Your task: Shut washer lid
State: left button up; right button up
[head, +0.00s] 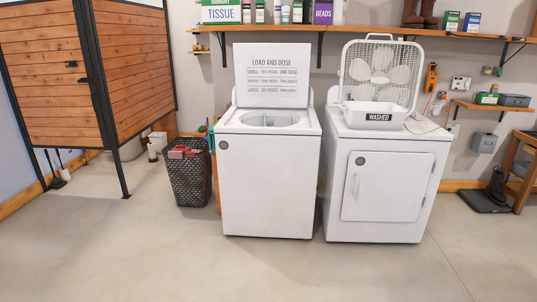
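A white top-loading washer (266,180) stands in the middle of the head view, facing me. Its lid (272,76) is raised, tilted up behind the tub opening, with a "LOAD AND DOSE" chart on its underside. The round tub opening (268,119) shows uncovered below the lid. Neither of my grippers shows in the head view, so no gripper is seen near the lid.
A white dryer (376,185) stands to the right, with a "WASHED" bin (374,116) and a box fan (381,72) on top. A dark laundry basket (188,178) stands left of the washer. A shelf (350,30) runs above. The floor (260,268) in front is clear.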

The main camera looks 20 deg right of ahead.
aim_at(270, 75)
jog(key=i+u, duration=0.35)
jog(key=i, duration=1.45)
jog(key=i+j, duration=0.1)
jog(key=i, duration=2.3)
